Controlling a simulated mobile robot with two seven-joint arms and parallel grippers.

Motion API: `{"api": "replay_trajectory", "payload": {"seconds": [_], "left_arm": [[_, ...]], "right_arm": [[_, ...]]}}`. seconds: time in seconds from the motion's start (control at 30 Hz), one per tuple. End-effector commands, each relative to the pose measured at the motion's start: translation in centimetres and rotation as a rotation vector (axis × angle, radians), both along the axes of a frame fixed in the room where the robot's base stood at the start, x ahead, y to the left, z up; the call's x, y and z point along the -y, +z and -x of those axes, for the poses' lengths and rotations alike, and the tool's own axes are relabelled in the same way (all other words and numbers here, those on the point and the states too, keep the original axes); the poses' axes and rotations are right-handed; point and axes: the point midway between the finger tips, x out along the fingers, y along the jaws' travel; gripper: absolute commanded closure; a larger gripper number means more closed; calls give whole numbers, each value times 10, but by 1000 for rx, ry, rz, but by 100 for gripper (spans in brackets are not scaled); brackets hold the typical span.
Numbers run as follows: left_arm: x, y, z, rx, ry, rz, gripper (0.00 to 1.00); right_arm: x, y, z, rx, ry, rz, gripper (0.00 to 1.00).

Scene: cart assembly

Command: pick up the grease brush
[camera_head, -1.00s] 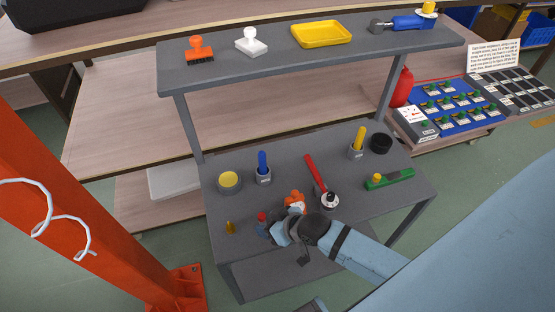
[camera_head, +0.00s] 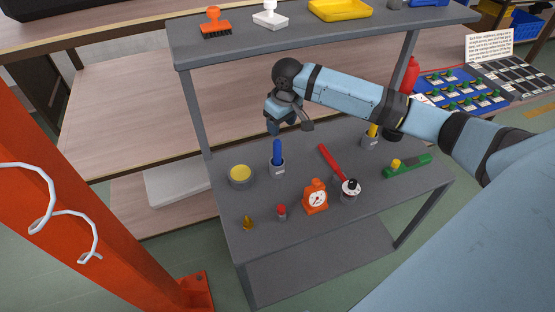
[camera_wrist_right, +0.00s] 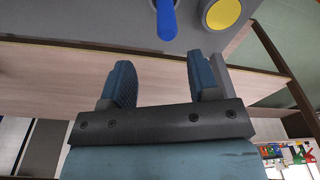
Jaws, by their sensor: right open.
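A blue handle (camera_head: 277,152) stands upright in a small grey holder (camera_head: 277,168) on the lower deck of the grey cart. A yellow handle (camera_head: 372,131) stands in a similar holder (camera_head: 370,142) to the right, partly behind my arm. The parts inside the holders are hidden, so I cannot tell which is the grease brush. My right gripper (camera_head: 288,121) is open and empty, above the blue handle and apart from it. In the right wrist view, the blue handle (camera_wrist_right: 166,20) lies beyond the open fingers (camera_wrist_right: 158,80). My left gripper is not in view.
On the deck are a yellow-topped tin (camera_head: 240,174), an orange dial gauge (camera_head: 315,197), a red-handled tool (camera_head: 331,161), a green tool (camera_head: 408,166) and small yellow and red pieces. The upper shelf (camera_head: 330,37) holds an orange brush (camera_head: 215,23) and a yellow tray (camera_head: 340,10).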

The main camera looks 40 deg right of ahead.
Motion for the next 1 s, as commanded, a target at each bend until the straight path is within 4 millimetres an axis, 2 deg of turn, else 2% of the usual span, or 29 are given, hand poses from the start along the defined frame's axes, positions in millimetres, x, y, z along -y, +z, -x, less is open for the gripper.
{"api": "replay_trajectory", "payload": {"seconds": [0.1,0.2,0.47,0.73,0.97,1.0], "left_arm": [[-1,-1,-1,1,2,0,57],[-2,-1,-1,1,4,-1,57],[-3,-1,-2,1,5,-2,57],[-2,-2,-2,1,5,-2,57],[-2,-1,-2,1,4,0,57],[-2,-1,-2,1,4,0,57]], "right_arm": [[-1,-23,-2,-2,0,0,45],[-1,-35,-4,0,-1,-1,45],[-5,-50,-4,1,2,-1,45],[-10,-89,-6,1,1,0,45],[-10,-93,-7,3,2,0,45],[-10,-93,-7,3,2,0,47]]}}
